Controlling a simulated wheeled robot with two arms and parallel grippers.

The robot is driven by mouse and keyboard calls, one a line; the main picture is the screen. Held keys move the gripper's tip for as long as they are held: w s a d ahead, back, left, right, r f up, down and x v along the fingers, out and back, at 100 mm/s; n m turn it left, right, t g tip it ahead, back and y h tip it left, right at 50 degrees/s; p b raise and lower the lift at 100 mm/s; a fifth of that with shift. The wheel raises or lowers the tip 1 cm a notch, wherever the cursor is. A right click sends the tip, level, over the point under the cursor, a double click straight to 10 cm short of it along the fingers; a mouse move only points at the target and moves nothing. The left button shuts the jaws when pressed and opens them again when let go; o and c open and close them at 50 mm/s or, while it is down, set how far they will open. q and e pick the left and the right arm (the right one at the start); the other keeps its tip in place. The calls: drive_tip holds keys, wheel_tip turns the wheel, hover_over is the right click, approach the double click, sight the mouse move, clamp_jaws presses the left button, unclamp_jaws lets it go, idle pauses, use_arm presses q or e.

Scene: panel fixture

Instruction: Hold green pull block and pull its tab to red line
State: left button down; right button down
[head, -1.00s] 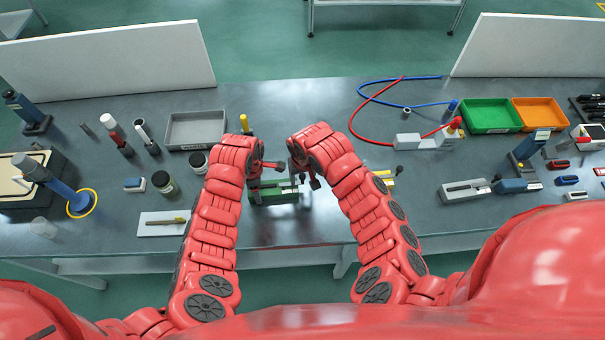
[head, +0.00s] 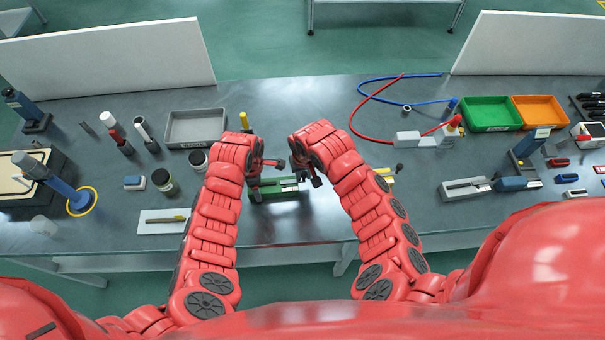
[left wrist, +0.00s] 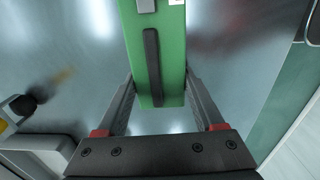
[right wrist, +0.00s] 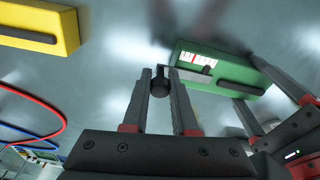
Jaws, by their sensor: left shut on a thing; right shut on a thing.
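The green pull block (head: 280,191) lies on the grey bench in front of me. My left gripper (left wrist: 162,88) is shut on one end of it, a finger on each side; a dark slot runs along the block's top. My right gripper (right wrist: 162,72) is shut on the dark round knob (right wrist: 159,87) of the tab, at the block's other end. A white label (right wrist: 197,60) with red marks sits on the block near that end.
A yellow block (right wrist: 40,24) lies close to the right gripper. A grey tray (head: 195,128) is behind on the left, and jars (head: 163,180) stand left of my left arm. A red hose (head: 362,118) and white fitting (head: 408,138) lie behind on the right.

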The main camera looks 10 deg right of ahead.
use_arm(q)
drive_tip(key=shift+a, duration=0.1)
use_arm(e)
drive_tip(key=shift+d, duration=1.1)
drive_tip(key=shift+a, duration=1.2)
drive_tip(key=c, duration=0.6)
unclamp_jaws()
drive_tip(key=shift+a, duration=0.1)
drive_tip(key=r, duration=0.4)
drive_tip(key=s+r, duration=0.1)
drive_tip(key=r, duration=0.7)
drive_tip(key=shift+s, duration=0.2)
